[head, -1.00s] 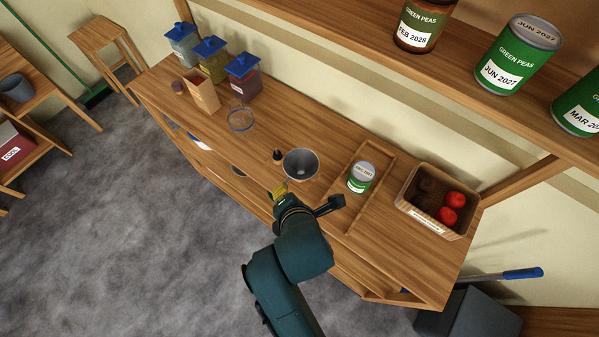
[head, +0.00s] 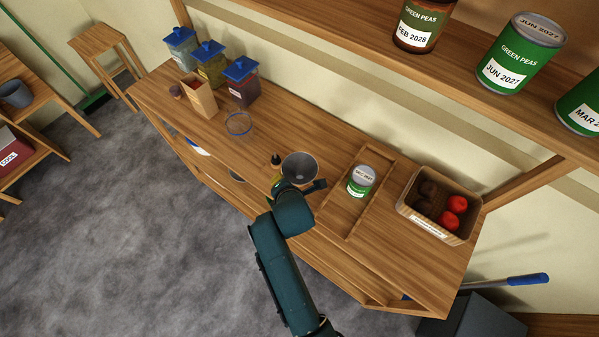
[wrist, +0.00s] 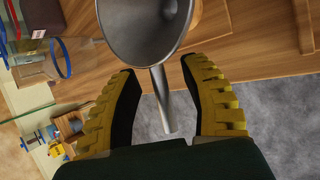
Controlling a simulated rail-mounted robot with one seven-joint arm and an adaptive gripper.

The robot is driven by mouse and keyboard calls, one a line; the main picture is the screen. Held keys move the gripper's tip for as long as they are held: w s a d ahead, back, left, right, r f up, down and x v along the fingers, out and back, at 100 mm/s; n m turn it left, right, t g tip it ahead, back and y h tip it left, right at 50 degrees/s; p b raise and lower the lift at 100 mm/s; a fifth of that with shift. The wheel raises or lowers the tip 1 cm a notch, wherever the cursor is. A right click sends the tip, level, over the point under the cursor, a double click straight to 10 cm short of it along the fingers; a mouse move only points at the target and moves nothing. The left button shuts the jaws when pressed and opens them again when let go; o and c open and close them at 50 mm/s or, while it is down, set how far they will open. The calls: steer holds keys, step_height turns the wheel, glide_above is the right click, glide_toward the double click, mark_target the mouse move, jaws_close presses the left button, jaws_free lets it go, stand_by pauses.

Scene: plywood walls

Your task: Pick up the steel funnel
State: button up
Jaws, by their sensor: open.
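The steel funnel (head: 300,165) is on the wooden counter, its wide grey mouth facing up in the head view. In the wrist view the funnel (wrist: 150,30) shows its bowl at the top and its narrow stem pointing down between my fingers. My gripper (wrist: 165,100) is open, with a yellow-and-black finger on each side of the stem. I see no clear contact.
A green can (head: 361,181) stands on a wooden tray (head: 345,215) to the right, with a basket (head: 431,228) of red and dark items beyond. Blue-lidded jars (head: 241,82) and a clear blue-rimmed container (head: 238,124) stand left.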

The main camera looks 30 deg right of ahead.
steer(key=shift+s, duration=0.1)
jaws_close()
stand_by(0.3)
